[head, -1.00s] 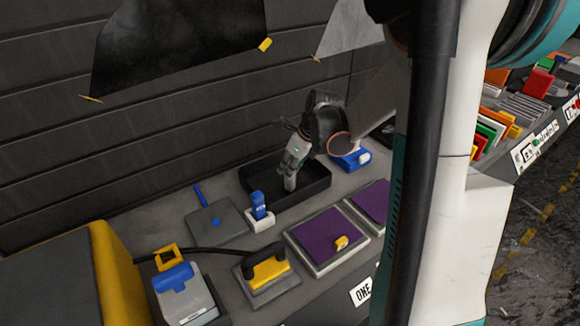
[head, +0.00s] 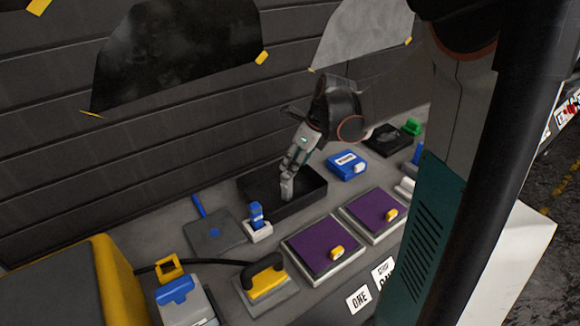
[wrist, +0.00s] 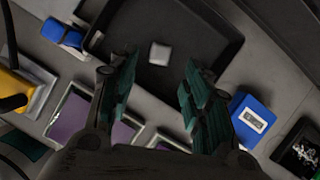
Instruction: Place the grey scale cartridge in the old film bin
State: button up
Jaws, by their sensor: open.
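The grey scale cartridge, a small light grey block (wrist: 159,53), is inside the black open-topped old film bin (wrist: 225,62) in the wrist view. My gripper (wrist: 153,82) is open, its two teal fingers wide apart, with the block centred between them in the picture and touching neither. In the head view the bin (head: 318,190) is on the bench, and my gripper (head: 288,172) points down into it. The light grey block (head: 287,189) shows just under the fingertips. Whether it rests flat on the bin floor is hard to tell.
A blue box (head: 346,165) stands right of the bin. A blue-and-white tool (head: 257,222) is in front, beside a grey plate (head: 213,232). Dark film hangs on the wall.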

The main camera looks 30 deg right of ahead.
jog(key=v, duration=0.3)
jog(key=shift+s+r+p, duration=0.1)
jog(key=shift+r+p, duration=0.2)
jog(key=shift+p, duration=0.05)
